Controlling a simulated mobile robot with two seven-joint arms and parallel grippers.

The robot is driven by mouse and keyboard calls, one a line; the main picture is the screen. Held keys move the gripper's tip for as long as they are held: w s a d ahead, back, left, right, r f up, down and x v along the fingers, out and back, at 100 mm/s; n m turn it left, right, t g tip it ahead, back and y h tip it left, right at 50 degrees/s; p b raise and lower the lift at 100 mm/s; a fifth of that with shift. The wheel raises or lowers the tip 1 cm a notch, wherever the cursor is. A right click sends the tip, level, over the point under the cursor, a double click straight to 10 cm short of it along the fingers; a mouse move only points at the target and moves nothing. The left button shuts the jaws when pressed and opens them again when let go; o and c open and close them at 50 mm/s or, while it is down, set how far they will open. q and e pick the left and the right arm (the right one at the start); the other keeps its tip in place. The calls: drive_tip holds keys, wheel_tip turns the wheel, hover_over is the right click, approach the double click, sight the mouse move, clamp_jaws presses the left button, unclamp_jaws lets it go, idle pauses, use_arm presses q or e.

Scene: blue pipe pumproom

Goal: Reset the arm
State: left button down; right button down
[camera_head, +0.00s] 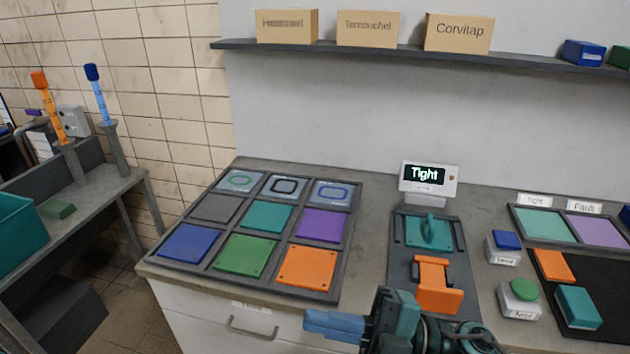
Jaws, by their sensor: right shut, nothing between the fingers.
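My right gripper (312,322) is at the bottom middle, in front of the bench's front edge. Its blue fingers point left and are shut with nothing between them. Its dark wrist is at the lower edge of the picture, just below a test fixture (405,270). The fixture holds a teal part with a handle (429,231) and an orange clamp-like part (436,283), and the gripper looks apart from both. A small display (428,178) behind the fixture reads "Tight". My left gripper does not show.
A grey tray (345,236) with coloured square plates lies left of the fixture. On the right are a blue button (507,240), a green button (524,289) and a bin (513,222) with teal and purple sections. A shelf (400,50) with cartons hangs above. A drawer handle (252,328) is below.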

drive_tip(key=w+d+f+m+t+h, duration=0.35)
drive_tip(key=f+m+t+h, duration=0.3)
drive_tip(key=m, duration=0.35)
drive_tip(key=w+d+f+m+t+h, duration=0.3)
drive_tip(key=d+f+m+t+h, duration=0.2)
drive_tip(key=m+t, duration=0.4)
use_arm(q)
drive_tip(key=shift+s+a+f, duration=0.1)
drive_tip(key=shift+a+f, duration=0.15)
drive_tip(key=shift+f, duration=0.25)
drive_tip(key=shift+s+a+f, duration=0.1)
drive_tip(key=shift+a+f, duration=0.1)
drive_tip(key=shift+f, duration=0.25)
use_arm(e)
drive_tip(key=s+d+f+m+g+h, duration=0.2)
drive_tip(key=s+f, duration=0.3)
drive_tip(key=f, duration=0.3)
drive_tip(key=s+d+f+m+g+h, duration=0.3)
drive_tip(key=s+f+m+g, duration=0.2)
drive_tip(key=f, duration=0.3)
drive_tip(key=shift+s+f+h, duration=0.25)
drive_tip(key=shift+s+h, duration=0.1)
drive_tip(key=shift+g, duration=0.25)
